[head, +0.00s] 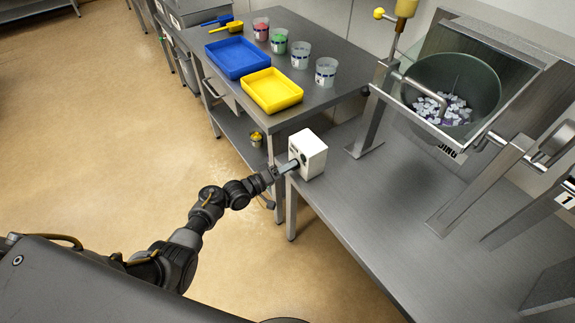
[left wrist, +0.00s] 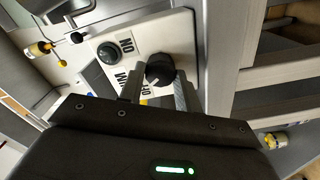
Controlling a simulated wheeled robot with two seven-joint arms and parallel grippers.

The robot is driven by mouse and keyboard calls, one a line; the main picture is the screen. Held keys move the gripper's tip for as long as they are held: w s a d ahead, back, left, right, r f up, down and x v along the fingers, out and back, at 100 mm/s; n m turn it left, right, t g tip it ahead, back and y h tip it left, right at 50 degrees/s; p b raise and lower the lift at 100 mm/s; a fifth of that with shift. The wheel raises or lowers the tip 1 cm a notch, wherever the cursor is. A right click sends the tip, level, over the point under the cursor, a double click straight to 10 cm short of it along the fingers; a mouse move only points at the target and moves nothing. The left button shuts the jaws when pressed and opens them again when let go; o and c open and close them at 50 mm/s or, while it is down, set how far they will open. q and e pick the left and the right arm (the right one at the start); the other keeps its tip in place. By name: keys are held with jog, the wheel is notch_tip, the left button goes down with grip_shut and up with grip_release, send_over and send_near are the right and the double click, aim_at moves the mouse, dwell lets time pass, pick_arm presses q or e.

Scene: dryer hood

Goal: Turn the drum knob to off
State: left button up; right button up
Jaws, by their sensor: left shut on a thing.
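The white control box (head: 313,152) stands at the near left edge of the steel bench. My left gripper (head: 294,165) reaches its front face from the left. In the left wrist view the box face (left wrist: 190,30) shows a black drum knob (left wrist: 160,68) and a dark round button (left wrist: 107,53). The left gripper (left wrist: 156,88) is shut on the knob, one finger on each side. Labels on the face appear upside down; one reads ON, and others are partly hidden by the fingers. The knob's exact pointer position is hard to tell. My right gripper is not in view.
A steel bench (head: 375,205) carries a tilted drum (head: 455,85) with pale pieces inside, behind a clear hood. The side table holds a blue tray (head: 238,57), a yellow tray (head: 271,90), several cups and scoops. Open floor lies to the left.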

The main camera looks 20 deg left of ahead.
pick_arm(q)
jog(key=shift+n+p, duration=0.4)
jog(key=shift+n, duration=0.7)
jog(key=o, duration=1)
jog(key=shift+c, duration=0.2)
jog(key=v, duration=1.1)
jog(key=shift+d, duration=0.1)
